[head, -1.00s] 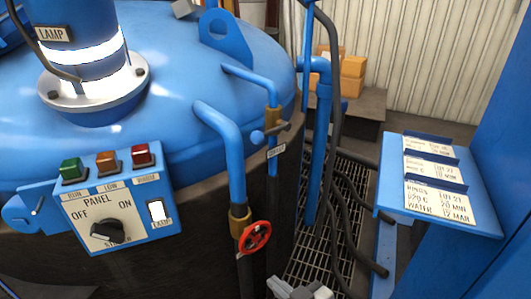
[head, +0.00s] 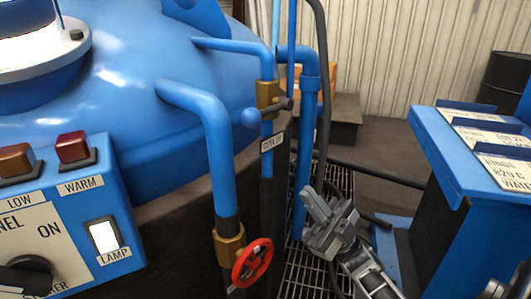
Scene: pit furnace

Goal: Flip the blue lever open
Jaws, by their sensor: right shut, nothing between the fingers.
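The lever with a blue ball end (head: 250,117) sits on a brass valve (head: 267,95) on the thinner blue pipe, in the middle of the head view. Its dark bar runs across the pipe, tilted slightly, with the ball toward the left and a dark end toward the right. A small white label (head: 272,142) is below it. My right gripper (head: 316,199) is shut and empty, below and to the right of the lever, clearly apart from it in the picture. My left gripper is not in view.
A red handwheel (head: 252,262) on a thicker blue pipe (head: 221,165) is at the lower left of my gripper. A black hose (head: 321,100) and a blue pipe (head: 302,150) stand near it. A control panel (head: 70,225) is left; a blue stand (head: 460,165) is right.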

